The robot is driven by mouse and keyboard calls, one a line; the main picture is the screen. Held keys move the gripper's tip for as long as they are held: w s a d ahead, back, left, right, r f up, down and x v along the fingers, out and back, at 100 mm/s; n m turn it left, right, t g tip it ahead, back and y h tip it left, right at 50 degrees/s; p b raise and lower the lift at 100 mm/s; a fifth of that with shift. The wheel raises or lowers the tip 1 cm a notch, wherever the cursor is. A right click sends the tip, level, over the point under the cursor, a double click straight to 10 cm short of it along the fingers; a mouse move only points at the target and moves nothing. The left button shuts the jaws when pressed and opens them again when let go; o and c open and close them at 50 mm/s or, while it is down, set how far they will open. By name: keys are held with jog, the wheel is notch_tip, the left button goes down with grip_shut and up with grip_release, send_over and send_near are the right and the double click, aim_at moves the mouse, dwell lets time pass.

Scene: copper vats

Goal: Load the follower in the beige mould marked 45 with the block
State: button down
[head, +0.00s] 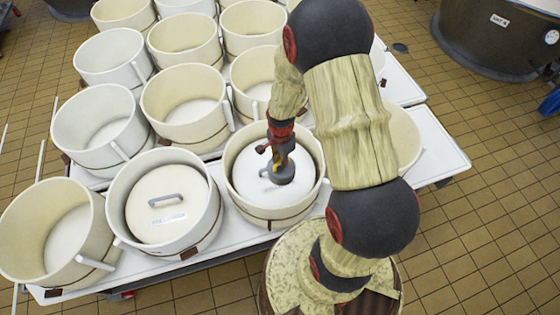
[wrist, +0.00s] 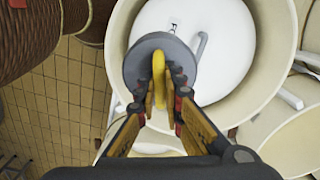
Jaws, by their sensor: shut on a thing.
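My gripper (wrist: 160,88) is shut on the yellow handle of a round grey block (wrist: 138,62), which also shows in the head view (head: 283,176). The block is over a white follower (wrist: 232,62) inside a beige mould (wrist: 284,95) in the front row. In the head view this mould (head: 238,185) has the follower (head: 252,173) sunk below its rim, and the block is right of the follower's centre. I cannot tell whether the block touches the follower. The follower has a slim grey handle and lettering, partly covered. No 45 is readable on any mould.
Left of it stands a mould (head: 115,205) with a cream follower (head: 160,208) and grey handle. Several open moulds crowd the white tables (head: 440,160) behind and beside. A dark vat (head: 480,50) is at far right.

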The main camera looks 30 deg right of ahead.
notch_tip(320, 180, down, 15)
jog(key=b, duration=1)
jog(key=shift+b, duration=0.3)
dwell(0.5)
jog(key=shift+f+b, duration=0.55)
jog(key=shift+f, duration=0.25)
dwell(1.4)
jog(key=c, duration=2)
grip_release()
jog(key=shift+o, duration=0.8)
jog(key=shift+s+f, duration=0.1)
jog(key=shift+s, duration=0.05)
notch_tip(320, 180, up, 7)
jog(key=p, duration=0.5)
